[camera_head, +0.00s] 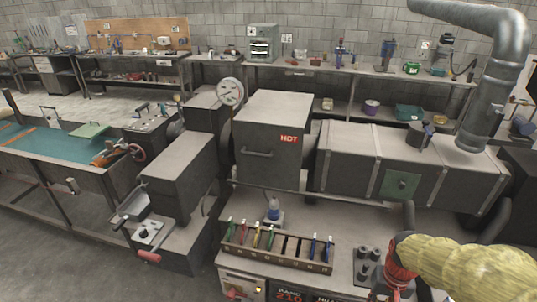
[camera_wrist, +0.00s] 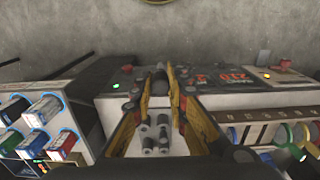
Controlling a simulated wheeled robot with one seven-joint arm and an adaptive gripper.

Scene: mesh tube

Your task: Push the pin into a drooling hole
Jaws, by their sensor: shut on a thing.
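My gripper (camera_wrist: 160,76) has its yellow-and-red fingers closed around a dark, upright-looking pin (camera_wrist: 160,84) in the wrist view. In the wrist view, a light plate with several dark cylindrical pins (camera_wrist: 148,143) lies between and beyond the fingers. The head view shows a similar group of dark cylinders (camera_head: 367,265) on the bench, just left of my red wrist. My fingertips and the held pin are hidden or too small to make out there. I cannot pick out any hole with liquid coming from it.
A wooden tray (camera_head: 243,254) of colour-handled tools sits left of the cylinders. A bottle of blue liquid (camera_head: 273,211) stands behind it. The grey HOT box (camera_head: 270,125) and the long duct (camera_head: 345,165) rise behind the bench. A control panel (camera_wrist: 225,77) shows in the wrist view.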

